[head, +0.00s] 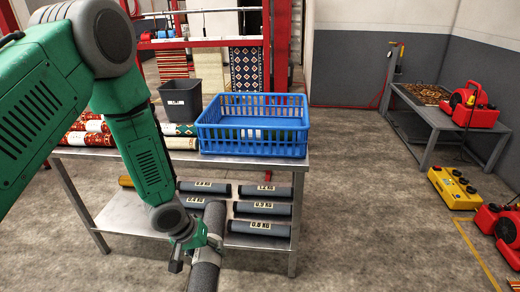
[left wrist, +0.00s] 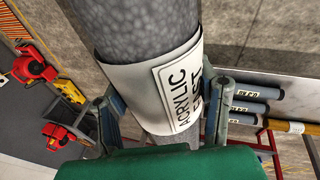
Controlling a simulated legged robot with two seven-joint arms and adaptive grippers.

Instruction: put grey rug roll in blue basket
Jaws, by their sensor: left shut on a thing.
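The grey rug roll (head: 206,268) hangs close to upright in front of the metal table in the head view. My left gripper (head: 197,238) is shut around it. In the left wrist view the grey rug roll (left wrist: 125,22) runs between the two fingers of my left gripper (left wrist: 163,112), which close on its white band with a label reading "ACRYLIC". The blue basket (head: 252,147) stands on the table top, behind and above the gripper. I see nothing inside it. The roll is apart from the basket. My right gripper is not in view.
The metal table (head: 240,163) also bears a dark grey bin (head: 180,100) and patterned rolls (head: 90,127) on its left. Its lower shelf holds several grey weight-marked rolls (head: 262,208). Red and yellow machines (head: 455,188) stand at the right. The floor between is clear.

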